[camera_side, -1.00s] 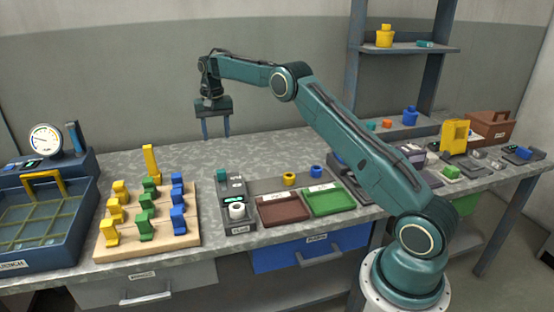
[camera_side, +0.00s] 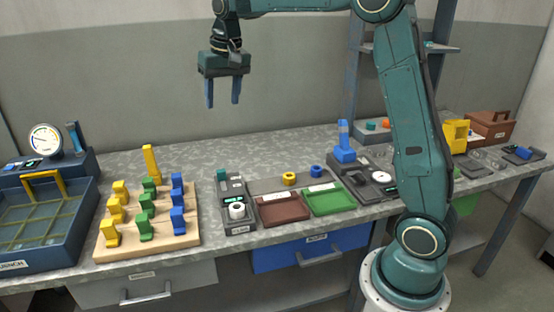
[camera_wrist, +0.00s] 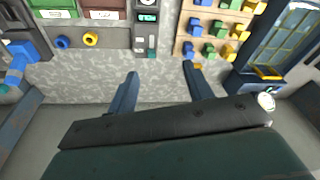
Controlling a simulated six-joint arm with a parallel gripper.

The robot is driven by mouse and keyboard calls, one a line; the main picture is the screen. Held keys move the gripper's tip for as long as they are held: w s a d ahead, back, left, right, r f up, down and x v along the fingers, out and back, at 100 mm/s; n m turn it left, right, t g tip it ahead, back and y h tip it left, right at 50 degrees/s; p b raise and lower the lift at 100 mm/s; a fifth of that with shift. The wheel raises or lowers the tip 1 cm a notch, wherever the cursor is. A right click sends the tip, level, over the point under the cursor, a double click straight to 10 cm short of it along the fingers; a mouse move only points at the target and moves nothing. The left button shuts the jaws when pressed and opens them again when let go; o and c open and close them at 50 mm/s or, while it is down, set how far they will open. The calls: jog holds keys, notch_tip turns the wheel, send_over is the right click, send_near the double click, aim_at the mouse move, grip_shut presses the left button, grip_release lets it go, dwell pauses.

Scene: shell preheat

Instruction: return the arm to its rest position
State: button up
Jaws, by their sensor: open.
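My gripper (camera_side: 223,93) hangs high above the back part of the bench, fingers pointing down. Its two blue-grey fingers are apart with nothing between them, and it touches nothing. My gripper also shows in the wrist view (camera_wrist: 160,85), with bare speckled bench top (camera_wrist: 160,75) behind the open fingers. My arm is raised, its forearm nearly level at the top of the side view.
A wooden board (camera_side: 160,245) with yellow, green and blue pieces and a blue crate (camera_side: 75,235) stand at left. A red tray (camera_side: 283,220) and green tray (camera_side: 345,210) lie in front. A tall blue piece (camera_side: 344,142) stands upright right of centre. The back-middle bench is clear.

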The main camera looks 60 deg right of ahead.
jog(key=s+a+r+n+t, duration=0.1)
jog(key=s+a+n, duration=0.15)
jog(key=s, duration=0.55)
jog(key=s+a+r+n+t, duration=0.15)
jog(key=s+a, duration=0.25)
jog(key=s, duration=0.5)
jog(key=s+a+f, duration=0.1)
jog(key=s+f, duration=0.2)
jog(key=s, duration=0.3)
jog(key=s+a+f+n, duration=0.1)
jog(key=s+f, duration=0.2)
jog(key=s, duration=0.4)
jog(key=shift+s+a+f+t, duration=0.25)
jog(key=shift+a+f+t, duration=0.1)
jog(key=shift+a, duration=0.05)
